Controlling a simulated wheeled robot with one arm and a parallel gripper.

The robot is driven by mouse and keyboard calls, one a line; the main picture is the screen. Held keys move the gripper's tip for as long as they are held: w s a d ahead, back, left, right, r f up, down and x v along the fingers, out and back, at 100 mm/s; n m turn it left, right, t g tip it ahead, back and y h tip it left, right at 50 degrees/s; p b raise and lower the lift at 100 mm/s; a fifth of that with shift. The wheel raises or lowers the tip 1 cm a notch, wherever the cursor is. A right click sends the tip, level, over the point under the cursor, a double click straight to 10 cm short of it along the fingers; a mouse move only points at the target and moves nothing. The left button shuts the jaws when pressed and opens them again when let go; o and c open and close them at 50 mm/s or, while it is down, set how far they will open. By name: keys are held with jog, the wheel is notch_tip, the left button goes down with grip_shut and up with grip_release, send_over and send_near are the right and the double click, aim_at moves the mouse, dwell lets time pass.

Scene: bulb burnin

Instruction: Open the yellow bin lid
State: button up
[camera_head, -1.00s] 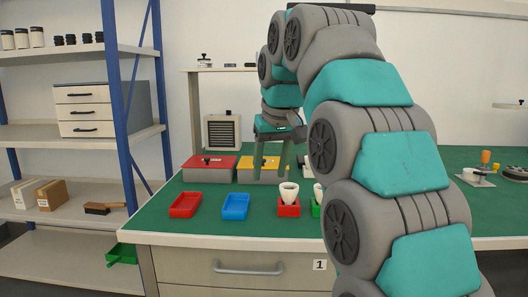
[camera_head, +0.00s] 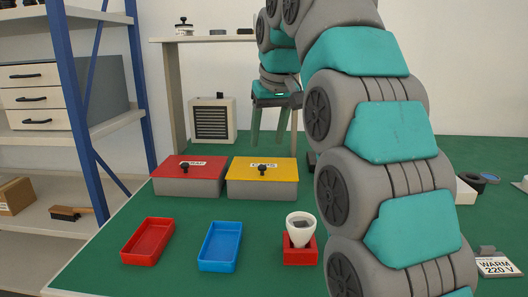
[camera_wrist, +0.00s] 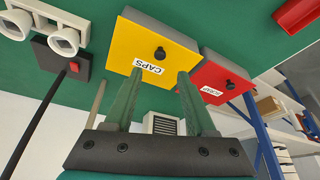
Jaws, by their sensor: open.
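The yellow bin lid (camera_head: 262,170) lies flat and closed on a grey bin, with a black knob (camera_head: 264,167) and a label at its back. In the wrist view the yellow lid (camera_wrist: 140,58) shows a "CAPS" label and its black knob (camera_wrist: 159,53). My gripper (camera_head: 269,138) is open and empty, its green fingers pointing down above and behind the lid in the head view. In the wrist view my gripper (camera_wrist: 156,80) has its fingertips apart near the label edge, short of the knob. The fingers appear apart from the lid.
A red-lidded bin (camera_head: 189,175) stands close to the left. Red (camera_head: 148,241) and blue (camera_head: 220,246) trays and a red holder with a white bulb (camera_head: 300,230) stand in front. A grey vented box (camera_head: 212,120) stands behind. Green table between is clear.

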aim_at(262, 166)
jog(key=shift+w+f, duration=0.1)
jog(key=shift+f, duration=0.1)
dwell(0.3)
jog(key=shift+x, duration=3.7)
grip_shut()
